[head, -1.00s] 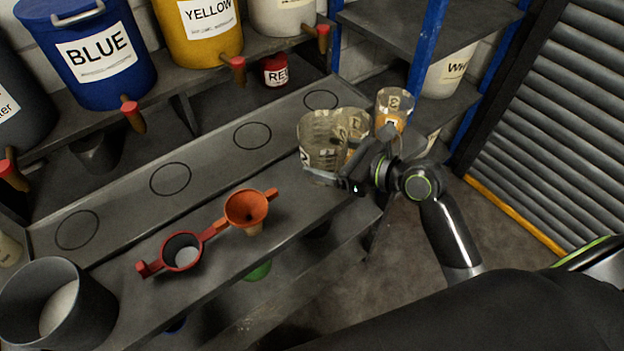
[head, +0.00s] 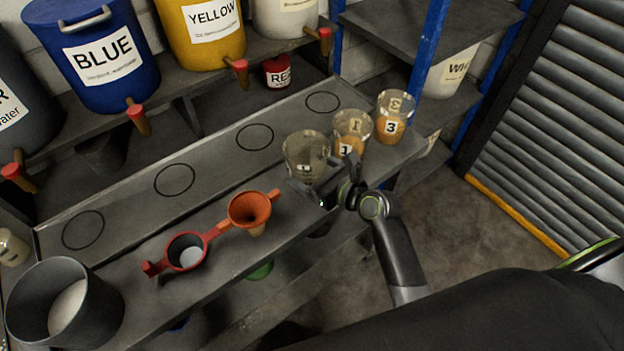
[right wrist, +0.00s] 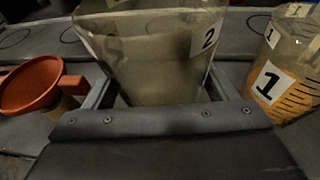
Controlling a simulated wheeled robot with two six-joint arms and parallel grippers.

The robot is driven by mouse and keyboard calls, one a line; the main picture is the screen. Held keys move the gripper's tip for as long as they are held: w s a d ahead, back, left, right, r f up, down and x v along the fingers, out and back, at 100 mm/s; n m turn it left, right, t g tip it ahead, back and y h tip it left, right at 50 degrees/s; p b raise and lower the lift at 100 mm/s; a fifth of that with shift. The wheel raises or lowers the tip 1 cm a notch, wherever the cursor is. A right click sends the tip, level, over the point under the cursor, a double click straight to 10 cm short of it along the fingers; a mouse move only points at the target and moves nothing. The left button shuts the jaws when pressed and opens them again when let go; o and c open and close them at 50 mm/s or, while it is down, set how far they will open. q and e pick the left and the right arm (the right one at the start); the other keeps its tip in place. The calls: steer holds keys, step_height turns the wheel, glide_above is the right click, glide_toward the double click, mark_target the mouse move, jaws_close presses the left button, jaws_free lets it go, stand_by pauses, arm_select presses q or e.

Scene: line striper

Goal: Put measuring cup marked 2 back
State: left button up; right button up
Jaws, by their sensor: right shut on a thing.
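The measuring cup marked 2 (head: 306,152) is clear and looks empty. My right gripper (head: 314,188) is shut on it from the front right. In the right wrist view the cup (right wrist: 150,60) stands between my two fingers, with its 2 label to the right. The cup is upright at the left end of a row of cups, over the bench. I cannot tell whether its base touches the bench. The cup marked 1 (head: 352,128) and the cup marked 3 (head: 394,112) hold orange contents and stand to its right. My left gripper is not in view.
An orange funnel (head: 249,209) and a red ring holder (head: 187,250) sit at the bench's front edge. A dark bucket (head: 100,310) stands at the left. Outlined circles on the bench (head: 215,160) are empty. Paint barrels with taps (head: 100,55) line the back shelf.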

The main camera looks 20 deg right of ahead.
steer(key=shift+f, duration=1.55)
steer(key=shift+f, duration=0.15)
steer(key=o, duration=1.2)
steer(key=shift+s+d+r, duration=0.1)
steer(key=shift+s+r, duration=0.05)
steer(key=shift+r, duration=0.05)
steer(key=b+v, duration=0.1)
steer(key=v, duration=1)
steer(key=shift+s+r, duration=0.2)
steer(key=shift+s, duration=0.1)
steer(key=shift+d, duration=0.1)
